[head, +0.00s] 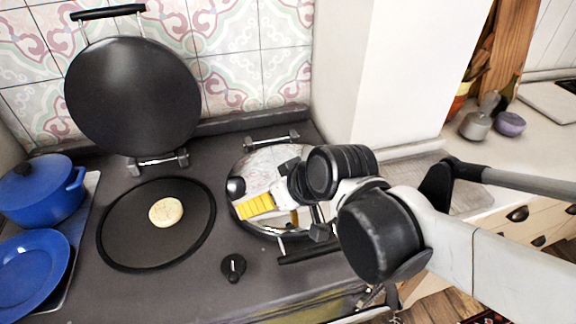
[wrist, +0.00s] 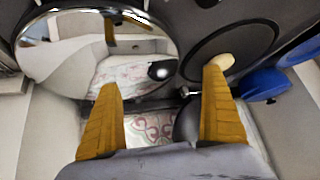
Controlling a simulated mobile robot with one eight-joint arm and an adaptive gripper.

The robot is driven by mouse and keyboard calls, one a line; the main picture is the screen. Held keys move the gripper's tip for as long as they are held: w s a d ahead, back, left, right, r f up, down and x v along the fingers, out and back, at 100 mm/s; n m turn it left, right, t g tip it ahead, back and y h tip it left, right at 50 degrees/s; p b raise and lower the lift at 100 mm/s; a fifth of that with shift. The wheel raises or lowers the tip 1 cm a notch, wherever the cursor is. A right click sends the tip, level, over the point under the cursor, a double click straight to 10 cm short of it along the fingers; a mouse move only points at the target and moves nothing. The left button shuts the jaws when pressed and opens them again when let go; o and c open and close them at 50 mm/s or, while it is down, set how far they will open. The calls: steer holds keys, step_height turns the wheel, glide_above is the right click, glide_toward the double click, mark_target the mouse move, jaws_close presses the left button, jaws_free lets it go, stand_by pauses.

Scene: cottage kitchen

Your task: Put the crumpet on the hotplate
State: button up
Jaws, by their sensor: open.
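The pale round crumpet (head: 166,212) lies flat on the black round hotplate (head: 125,245) at the left of the stove. In the wrist view the crumpet (wrist: 224,60) shows just beyond the tip of the right finger, on the dark hotplate (wrist: 262,36). My gripper (head: 246,207) has yellow fingers and is to the right of the crumpet, over the shiny round lid. Its fingers stand wide apart in the wrist view (wrist: 161,79), with nothing between them. The gripper and crumpet are apart.
A raised black lid (head: 133,97) stands behind the hotplate. The shiny lid (head: 265,163) on the right is down. A blue pot (head: 40,194) and blue plate (head: 30,268) sit at the left. A black knob (head: 233,266) is at the front.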

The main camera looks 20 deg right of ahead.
steer(key=s+d+r+m+h, duration=0.1)
steer(key=s+d+m+h, duration=0.1)
steer(key=s+d, duration=0.4)
steer(key=shift+d+r+m+h, duration=0.35)
steer(key=shift+d+m+h, duration=0.05)
steer(key=shift+m, duration=0.1)
